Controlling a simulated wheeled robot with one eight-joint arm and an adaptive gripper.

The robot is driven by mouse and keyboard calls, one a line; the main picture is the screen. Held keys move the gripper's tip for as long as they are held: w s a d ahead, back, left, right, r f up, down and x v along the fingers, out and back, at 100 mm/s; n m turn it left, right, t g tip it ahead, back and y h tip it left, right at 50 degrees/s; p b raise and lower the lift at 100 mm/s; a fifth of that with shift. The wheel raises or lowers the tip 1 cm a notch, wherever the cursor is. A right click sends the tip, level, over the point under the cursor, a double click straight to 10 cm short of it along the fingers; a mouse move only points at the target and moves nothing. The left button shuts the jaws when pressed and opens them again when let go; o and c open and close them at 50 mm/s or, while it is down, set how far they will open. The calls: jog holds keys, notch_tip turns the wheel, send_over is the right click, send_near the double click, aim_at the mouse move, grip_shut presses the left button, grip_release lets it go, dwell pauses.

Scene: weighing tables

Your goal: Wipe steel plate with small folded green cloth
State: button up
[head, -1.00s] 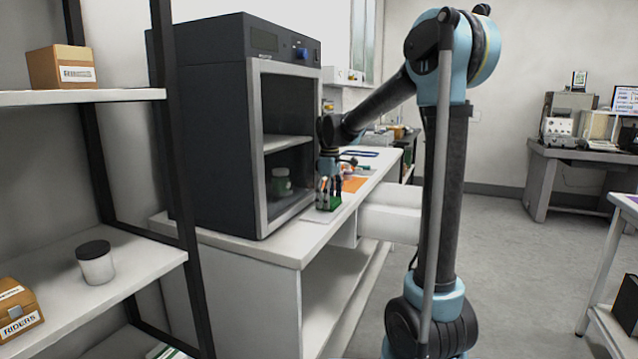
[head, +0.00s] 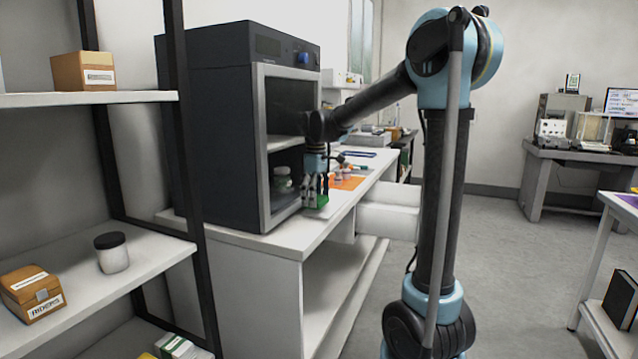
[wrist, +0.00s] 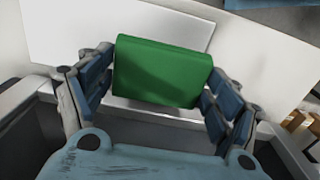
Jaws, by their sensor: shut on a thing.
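My gripper (head: 316,197) reaches down to the white bench just in front of the dark oven cabinet. It is shut on the small folded green cloth (wrist: 162,72), which sits between the two blue-padded fingers in the wrist view. The cloth also shows low between the fingers in the head view (head: 317,202). A flat pale sheet, which looks like the steel plate (wrist: 75,35), lies beneath and beyond the cloth. Part of it is hidden by the cloth and fingers. I cannot tell whether the cloth touches it.
The oven cabinet (head: 215,120) stands close on the left, with a jar (head: 282,180) behind its front opening. An orange sheet (head: 346,182) with small items lies beyond my gripper. A shelf rack (head: 150,255) stands at the near left.

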jog(key=shift+d+r, duration=0.55)
jog(key=shift+r, duration=0.05)
jog(key=shift+d+r, duration=0.1)
jog(key=shift+r, duration=2.4)
jog(key=shift+d, duration=0.1)
